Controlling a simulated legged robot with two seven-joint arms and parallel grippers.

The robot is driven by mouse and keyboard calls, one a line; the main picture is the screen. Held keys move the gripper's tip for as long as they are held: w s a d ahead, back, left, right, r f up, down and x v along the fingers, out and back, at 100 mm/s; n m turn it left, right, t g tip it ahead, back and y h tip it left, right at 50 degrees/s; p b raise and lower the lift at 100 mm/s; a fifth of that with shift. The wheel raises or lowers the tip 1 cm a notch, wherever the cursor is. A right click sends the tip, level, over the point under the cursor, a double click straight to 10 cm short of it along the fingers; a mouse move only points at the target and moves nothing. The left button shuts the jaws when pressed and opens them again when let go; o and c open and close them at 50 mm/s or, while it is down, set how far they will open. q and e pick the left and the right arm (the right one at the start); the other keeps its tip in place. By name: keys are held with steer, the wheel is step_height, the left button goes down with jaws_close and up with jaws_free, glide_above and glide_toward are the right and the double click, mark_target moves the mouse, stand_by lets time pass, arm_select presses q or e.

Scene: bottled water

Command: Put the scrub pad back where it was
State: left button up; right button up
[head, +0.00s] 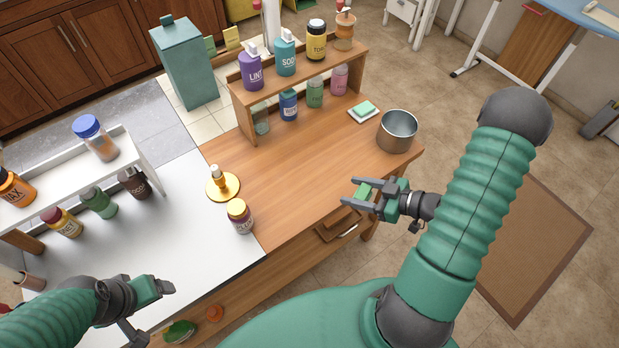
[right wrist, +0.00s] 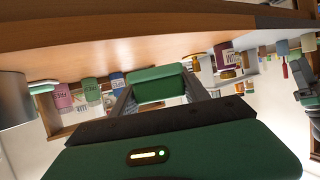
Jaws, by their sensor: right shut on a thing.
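My right gripper (head: 352,197) is shut on a green scrub pad (head: 364,190), held in front of the wooden counter's right part. In the right wrist view the scrub pad (right wrist: 157,84) sits between the two grey fingers, and the picture is upside down. A second green pad (head: 365,107) lies on a small white dish (head: 353,115) at the back of the counter, left of the metal pot. My left gripper (head: 160,312) is at the lower left with its fingers spread apart and nothing between them.
A metal pot (head: 397,131) stands at the counter's right end. A wooden shelf (head: 247,105) holds several bottles. A gold-capped jar (head: 240,218) and a small bottle on a gold plate (head: 235,188) stand at the left. The wooden counter's middle (head: 290,175) is clear. A drawer (head: 340,232) is below.

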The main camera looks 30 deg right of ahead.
steer(key=shift+s+d+t+h, duration=0.1)
steer(key=shift+d+t+h, duration=0.1)
steer(key=shift+t+h, duration=0.1)
glide_above(314, 173)
steer(key=shift+w+a+f, duration=0.2)
steer(key=shift+a+f, duration=0.05)
steer(key=shift+f, duration=0.4)
steer(key=f, duration=0.3)
steer(key=shift+s+f, duration=0.15)
steer(key=shift+s, duration=0.05)
steer(key=shift+w+d+f, duration=0.1)
steer(key=shift+d+f, duration=0.15)
steer(key=shift+d, duration=0.1)
steer(key=o, duration=1.2)
steer(key=shift+d, duration=0.1)
steer(key=shift+o, duration=0.6)
steer(key=shift+a+r, duration=0.1)
steer(key=shift+a, duration=0.15)
